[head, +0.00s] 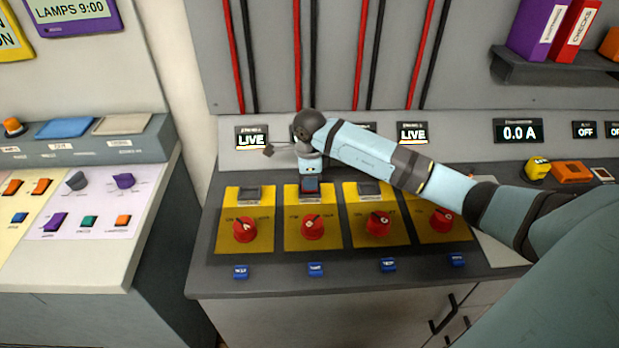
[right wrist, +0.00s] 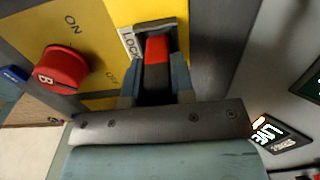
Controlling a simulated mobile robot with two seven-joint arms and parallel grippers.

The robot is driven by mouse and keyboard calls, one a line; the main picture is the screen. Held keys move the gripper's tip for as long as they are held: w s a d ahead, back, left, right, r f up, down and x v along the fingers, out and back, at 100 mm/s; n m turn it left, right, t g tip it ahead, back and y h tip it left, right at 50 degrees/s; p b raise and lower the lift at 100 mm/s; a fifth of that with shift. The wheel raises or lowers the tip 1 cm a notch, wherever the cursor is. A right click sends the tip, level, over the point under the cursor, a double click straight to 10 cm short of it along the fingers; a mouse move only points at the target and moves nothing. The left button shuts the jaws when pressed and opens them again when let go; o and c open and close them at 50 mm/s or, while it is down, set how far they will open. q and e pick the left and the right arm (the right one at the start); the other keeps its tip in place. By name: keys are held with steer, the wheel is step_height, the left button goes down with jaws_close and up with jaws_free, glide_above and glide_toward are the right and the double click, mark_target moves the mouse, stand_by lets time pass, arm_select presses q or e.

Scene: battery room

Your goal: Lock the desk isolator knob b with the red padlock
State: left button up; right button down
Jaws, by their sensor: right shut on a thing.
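The isolator knob b (head: 313,227) is a red round knob on the second yellow plate from the left. In the right wrist view knob b (right wrist: 66,68) shows its letter B, with ON and OFF printed on the plate. My right gripper (head: 311,183) points down just behind knob b. In the right wrist view my right gripper (right wrist: 157,85) is shut on a red and black block, the red padlock (right wrist: 157,48). The padlock is at the grey recess (right wrist: 130,42) marked LOCK; I cannot tell whether it is seated. My left gripper is out of view.
Similar red knobs stand on both sides, such as the left one (head: 244,229). Blue tags (head: 316,269) line the desk's front. LIVE displays (head: 412,133) are on the back panel. A yellow object (head: 537,168) and an orange box (head: 573,172) stand at the right.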

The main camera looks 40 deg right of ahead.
steer(key=shift+f, duration=0.35)
steer(key=c, duration=1.2)
jaws_free()
steer(key=shift+c, duration=0.2)
step_height(320, 180, up, 2)
steer(key=shift+r+p, duration=0.1)
steer(key=shift+p, duration=0.4)
steer(key=shift+r+p, duration=0.9)
steer(key=shift+r, duration=0.75)
steer(key=shift+r+p, duration=0.75)
steer(key=shift+r, duration=0.6)
steer(key=shift+r+p, duration=0.75)
steer(key=shift+r, duration=0.7)
